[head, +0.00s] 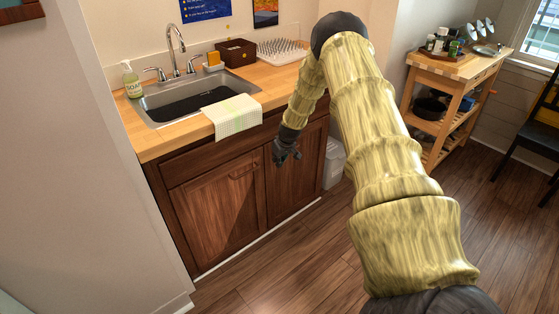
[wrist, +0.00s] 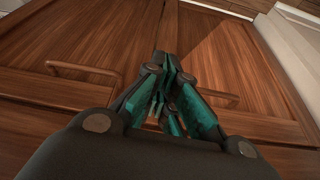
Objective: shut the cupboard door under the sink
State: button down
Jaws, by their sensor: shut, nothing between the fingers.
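The cupboard under the sink has two brown wooden doors. The left door (head: 217,208) and the right door (head: 302,180) both look flush with the cupboard front, with no clear gap visible. The left door's bar handle (head: 243,170) is near its upper right corner, and a handle (wrist: 86,71) also shows in the wrist view. My gripper (head: 287,156) is in front of the upper right door, near the seam between the doors. Its teal-padded fingers (wrist: 167,100) are together and empty. I cannot tell whether they touch the wood. My arm and gripper hide part of the right door.
The counter (head: 160,137) carries the sink (head: 155,112) and a striped towel (head: 232,115) hanging over its edge. A white bin (head: 333,163) stands right of the cupboard. A wooden trolley (head: 452,68) and a dark chair (head: 545,135) are further right. The floor in front is clear.

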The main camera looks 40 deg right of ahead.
jog(key=v, duration=0.8)
jog(key=shift+s+d+r+b, duration=0.25)
jog(key=shift+s+d+b, duration=0.05)
jog(key=shift+d+b, duration=0.15)
jog(key=shift+a, duration=0.1)
